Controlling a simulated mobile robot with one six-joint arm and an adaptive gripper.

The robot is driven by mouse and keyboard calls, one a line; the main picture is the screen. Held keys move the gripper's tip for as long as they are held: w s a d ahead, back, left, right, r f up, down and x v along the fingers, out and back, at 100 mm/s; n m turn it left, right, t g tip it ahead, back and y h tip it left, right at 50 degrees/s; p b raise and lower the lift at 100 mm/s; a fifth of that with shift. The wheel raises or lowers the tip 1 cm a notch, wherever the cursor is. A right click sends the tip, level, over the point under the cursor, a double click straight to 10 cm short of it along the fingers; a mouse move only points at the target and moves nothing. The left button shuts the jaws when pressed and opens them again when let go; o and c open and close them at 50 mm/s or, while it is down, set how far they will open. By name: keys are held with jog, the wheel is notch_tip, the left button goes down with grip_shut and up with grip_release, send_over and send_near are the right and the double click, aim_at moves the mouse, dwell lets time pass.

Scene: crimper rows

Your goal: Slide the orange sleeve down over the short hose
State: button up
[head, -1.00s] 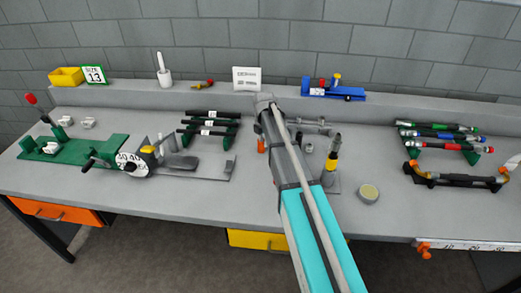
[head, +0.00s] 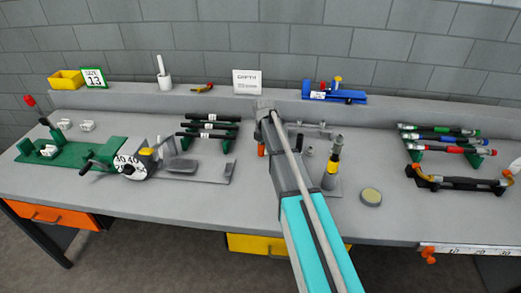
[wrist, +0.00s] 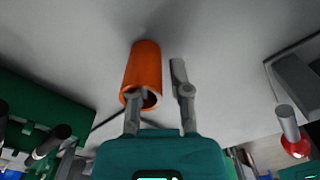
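The orange sleeve (head: 261,149) stands just left of my forearm in the head view, partly hidden by it. In the wrist view the sleeve (wrist: 145,65) is a hollow tube with its open end towards the camera. My gripper (wrist: 158,80) is open. Its left finger overlaps the sleeve's near end and its right finger stands apart to the right, with a gap between. I cannot tell whether the left finger touches the sleeve. An upright dark piece with a yellow band (head: 333,166) stands on a grey plate right of my arm; I cannot tell if it is the short hose.
A rack of banded hoses (head: 440,138) is to the right. A round tin (head: 371,197) lies near the upright piece. A white sign (head: 247,82) stands behind.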

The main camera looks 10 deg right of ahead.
grip_shut()
jog(key=shift+r, duration=0.15)
notch_tip(320, 180, up, 10)
jog(key=p, duration=1)
dwell(0.9)
